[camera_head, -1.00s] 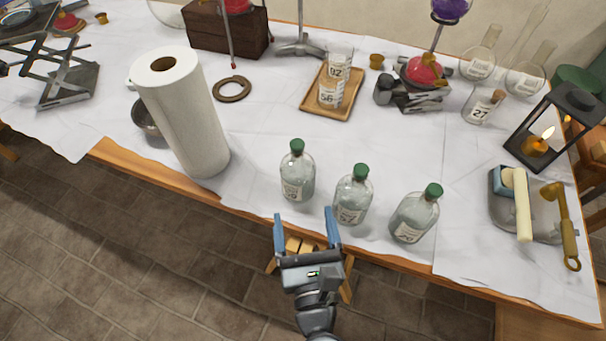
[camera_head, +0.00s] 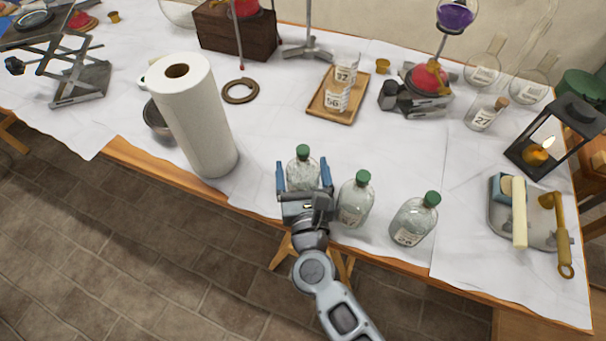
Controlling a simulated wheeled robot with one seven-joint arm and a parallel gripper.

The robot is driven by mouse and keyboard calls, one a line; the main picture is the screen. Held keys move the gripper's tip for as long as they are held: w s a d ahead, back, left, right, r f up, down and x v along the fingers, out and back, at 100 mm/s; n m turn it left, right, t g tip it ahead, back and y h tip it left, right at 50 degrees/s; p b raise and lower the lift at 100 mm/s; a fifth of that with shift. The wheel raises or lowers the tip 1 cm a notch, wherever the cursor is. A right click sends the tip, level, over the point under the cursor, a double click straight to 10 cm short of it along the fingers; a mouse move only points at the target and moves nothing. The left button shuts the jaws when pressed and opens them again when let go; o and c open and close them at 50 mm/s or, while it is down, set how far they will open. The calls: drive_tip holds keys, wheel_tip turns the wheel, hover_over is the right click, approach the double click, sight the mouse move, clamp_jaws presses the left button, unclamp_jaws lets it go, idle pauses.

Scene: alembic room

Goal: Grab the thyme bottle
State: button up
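Three clear glass bottles with green stoppers and paper labels stand in a row near the table's front edge: a left bottle (camera_head: 303,170), a middle bottle (camera_head: 355,202) and a right bottle (camera_head: 414,221). Their label words are too small to read, so I cannot tell which is thyme. My gripper (camera_head: 304,172) is open, with one blue finger on each side of the left bottle. The right finger lies in the gap between the left and middle bottles. My gripper's body hides the left bottle's lower part and label. I cannot tell whether the fingers touch the glass.
A paper towel roll (camera_head: 190,115) stands left of the bottles, with a metal bowl (camera_head: 157,120) behind it. A wooden tray (camera_head: 318,108) holding labelled glassware lies behind. A grey tray (camera_head: 496,222) and a lantern (camera_head: 553,130) are at right. White cloth between is clear.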

drive_tip(key=shift+w, duration=0.2)
drive_tip(key=shift+c, duration=0.5)
drive_tip(key=c, duration=1)
drive_tip(key=shift+o, duration=0.2)
